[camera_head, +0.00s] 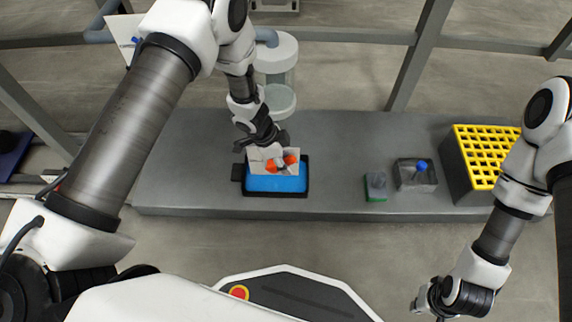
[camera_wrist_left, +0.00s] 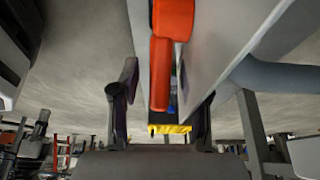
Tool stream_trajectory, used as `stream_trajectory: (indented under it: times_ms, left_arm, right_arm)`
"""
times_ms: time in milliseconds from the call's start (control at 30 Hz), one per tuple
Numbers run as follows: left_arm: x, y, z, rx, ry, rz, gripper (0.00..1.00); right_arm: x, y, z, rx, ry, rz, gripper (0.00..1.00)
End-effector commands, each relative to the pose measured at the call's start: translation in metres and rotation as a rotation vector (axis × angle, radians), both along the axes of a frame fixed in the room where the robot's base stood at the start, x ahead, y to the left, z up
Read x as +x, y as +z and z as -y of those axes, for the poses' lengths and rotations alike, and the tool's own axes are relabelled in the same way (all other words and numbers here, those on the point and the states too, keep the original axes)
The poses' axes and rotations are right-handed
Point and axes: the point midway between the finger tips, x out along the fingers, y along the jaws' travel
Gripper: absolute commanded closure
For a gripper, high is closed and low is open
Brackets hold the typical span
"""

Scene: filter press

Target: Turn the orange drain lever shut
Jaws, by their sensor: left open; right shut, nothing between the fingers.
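The orange drain lever (camera_head: 290,160) shows as orange parts against a pale plate (camera_head: 260,154), just above a blue tray. My left gripper (camera_head: 265,137) is directly above it and partly covers the plate. In the left wrist view the orange lever (camera_wrist_left: 160,75) stretches away between my two spread fingers. The left gripper (camera_wrist_left: 160,105) is open, and I see a gap on both sides of the lever. My right gripper (camera_head: 430,302) is shut and empty, low at the right, in front of the bench and away from the lever.
The blue tray (camera_head: 258,183) in a black frame lies on the grey bench (camera_head: 335,150). A clear cylinder (camera_head: 281,75) stands behind. To the right are a small green-based block (camera_head: 376,186), a grey box with a blue knob (camera_head: 421,167) and a yellow grid crate (camera_head: 487,150).

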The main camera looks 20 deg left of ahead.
Motion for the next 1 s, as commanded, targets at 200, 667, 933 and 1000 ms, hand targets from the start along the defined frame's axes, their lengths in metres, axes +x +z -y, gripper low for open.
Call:
stream_trajectory:
  times_ms: [200,667,933,1000]
  left_arm:
    - [0.001,-0.001,0.001,0.0,0.0,0.001,0.54]
    - [0.0,-0.001,0.001,-0.006,0.002,0.001,1.0]
    - [-0.001,0.003,0.001,-0.081,0.003,0.021,1.0]
    - [-0.001,0.005,0.002,-0.12,0.004,0.031,1.0]
  right_arm:
    - [0.0,0.0,0.0,0.0,0.0,0.001,1.0]
    - [0.0,0.001,0.0,0.0,0.0,0.0,1.0]
    - [0.0,0.009,0.0,0.0,0.0,0.0,1.0]
    - [0.0,0.012,0.0,0.0,0.0,0.0,1.0]
